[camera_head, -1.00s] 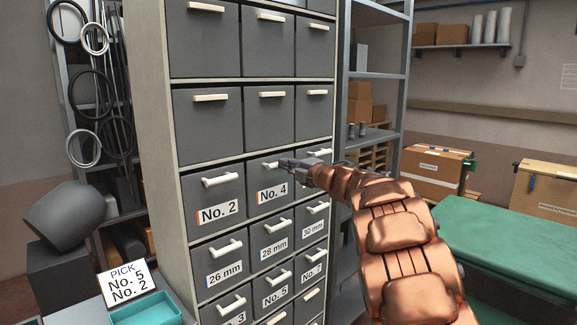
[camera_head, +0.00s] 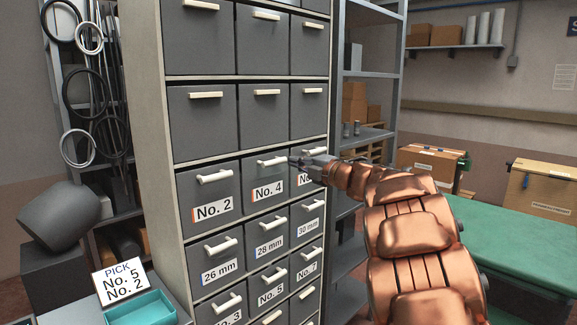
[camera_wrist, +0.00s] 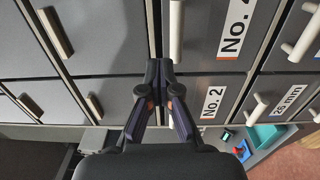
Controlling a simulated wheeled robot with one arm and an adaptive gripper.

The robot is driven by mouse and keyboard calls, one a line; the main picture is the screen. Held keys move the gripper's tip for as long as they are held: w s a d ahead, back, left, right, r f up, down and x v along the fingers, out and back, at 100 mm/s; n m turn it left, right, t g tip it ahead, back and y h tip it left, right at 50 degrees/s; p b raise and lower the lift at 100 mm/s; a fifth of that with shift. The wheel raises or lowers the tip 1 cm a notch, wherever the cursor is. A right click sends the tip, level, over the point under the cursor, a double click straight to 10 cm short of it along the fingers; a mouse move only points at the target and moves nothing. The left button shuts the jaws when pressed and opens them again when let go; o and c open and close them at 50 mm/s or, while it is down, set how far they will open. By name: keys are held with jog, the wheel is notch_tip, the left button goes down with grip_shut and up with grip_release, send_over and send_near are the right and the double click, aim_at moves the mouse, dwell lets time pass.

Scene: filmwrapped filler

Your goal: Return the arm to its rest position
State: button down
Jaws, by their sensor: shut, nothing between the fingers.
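My gripper (camera_head: 299,162) is shut and empty at the end of my copper-coloured arm. In the head view it is in front of the drawer cabinet (camera_head: 155,150), by the No. 4 drawer (camera_head: 268,190) and the drawer to its right, whose label it partly covers. In the wrist view the gripper (camera_wrist: 160,68) shows with its fingertips together before grey drawer fronts. The No. 2 drawer (camera_wrist: 214,100) and part of a No. 4 label (camera_wrist: 236,25) show there to its right. I cannot tell the exact gap between fingertips and drawers.
A card reading PICK No. 5 No. 2 (camera_head: 122,281) stands behind a teal tray (camera_head: 140,309) at lower left. A green-topped table (camera_head: 520,245) with cardboard boxes (camera_head: 430,165) is at right. Metal shelving (camera_head: 372,75) stands behind my arm.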

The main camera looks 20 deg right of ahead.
jog(key=s+d+r+m+t+h+b, duration=0.2)
jog(key=s+d+r+m+h, duration=0.2)
jog(key=s+d+m+h, duration=0.3)
jog(key=s+d+f+m+g+h, duration=0.3)
jog(key=s+f+m+g+h, duration=0.3)
jog(key=m, duration=0.4)
jog(key=s+a+f+m+g+y, duration=0.1)
jog(key=s+a+f+m+g, duration=0.15)
jog(key=s+a+f, duration=0.45)
jog(key=s+a+f+m+g+y, duration=0.1)
jog(key=s+a+f+g, duration=0.25)
jog(key=s+f, duration=0.6)
jog(key=s+a+f+m+g+y, duration=0.1)
jog(key=s+a+f+m+g, duration=0.1)
jog(key=s+a+f+g, duration=0.45)
jog(key=s+a+f+g+y, duration=0.1)
jog(key=s+a, duration=0.3)
jog(key=s, duration=0.5)
jog(key=s+a+f+g+y, duration=0.1)
jog(key=s+a+f, duration=0.3)
jog(key=s, duration=0.5)
jog(key=shift+a+f+y, duration=0.15)
jog(key=shift+f+y, duration=0.1)
jog(key=shift+y, duration=0.15)
jog(key=shift+s, duration=0.1)
